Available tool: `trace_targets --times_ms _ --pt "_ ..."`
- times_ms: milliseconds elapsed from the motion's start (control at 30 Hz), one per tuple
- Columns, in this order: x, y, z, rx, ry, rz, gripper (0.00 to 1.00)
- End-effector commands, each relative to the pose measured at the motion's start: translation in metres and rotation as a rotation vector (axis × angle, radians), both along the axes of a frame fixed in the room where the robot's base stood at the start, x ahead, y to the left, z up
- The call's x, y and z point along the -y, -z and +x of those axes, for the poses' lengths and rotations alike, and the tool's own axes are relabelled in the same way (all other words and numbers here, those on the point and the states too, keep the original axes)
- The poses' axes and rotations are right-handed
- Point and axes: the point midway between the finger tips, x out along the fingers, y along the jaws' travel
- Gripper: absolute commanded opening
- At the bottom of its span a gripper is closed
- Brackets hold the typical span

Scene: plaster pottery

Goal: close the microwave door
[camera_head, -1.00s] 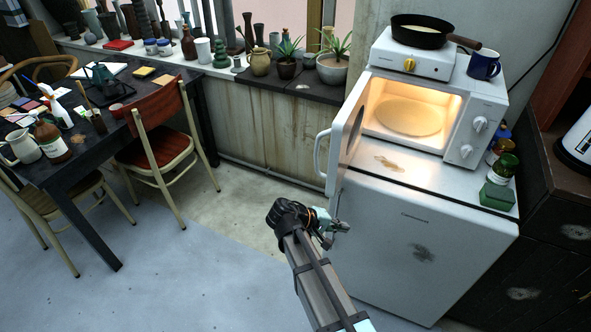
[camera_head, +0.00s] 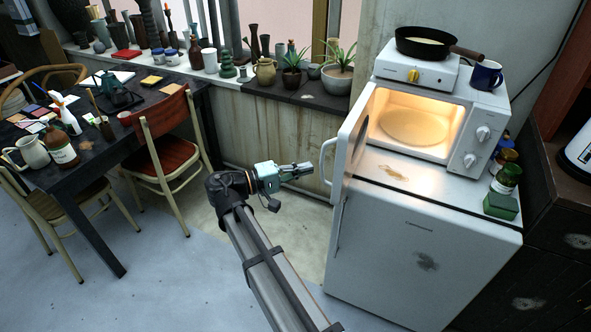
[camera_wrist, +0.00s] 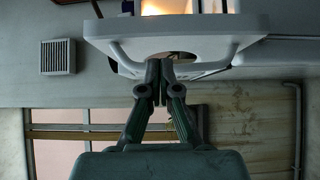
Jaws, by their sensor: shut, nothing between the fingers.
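The white microwave (camera_head: 462,140) stands on a small white fridge, its lit inside showing a round glass plate (camera_head: 413,127). Its door (camera_head: 350,135) is open, swung out toward the left, with a curved handle (camera_head: 326,160) on its outer face. In the wrist view the shut fingertips (camera_wrist: 161,66) point at the door (camera_wrist: 200,28) and overlap the handle (camera_wrist: 122,60). Whether they touch it I cannot tell.
The white fridge (camera_head: 400,250) stands below the microwave. A hot plate (camera_head: 415,72) with a black pan (camera_head: 424,42) and a blue mug (camera_head: 486,75) are on top. Jars and a green box (camera_head: 501,206) stand at right. A chair (camera_head: 166,125) and table are left; the floor between is clear.

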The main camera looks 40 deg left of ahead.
Motion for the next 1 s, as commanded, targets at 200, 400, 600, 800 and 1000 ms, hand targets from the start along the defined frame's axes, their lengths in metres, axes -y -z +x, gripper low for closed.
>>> trace_targets --times_ms 200,400,600,800,1000 --pt "0.017 -0.001 0.031 -0.001 0.002 0.0 0.0" --pt "0.025 0.0 0.047 -0.002 0.0 -0.001 0.0" --pt "0.026 0.001 0.051 -0.002 0.0 0.0 0.0" --pt "0.026 0.001 0.05 -0.002 -0.001 0.0 0.0" --pt "0.028 0.001 0.045 -0.002 -0.029 0.0 0.0"
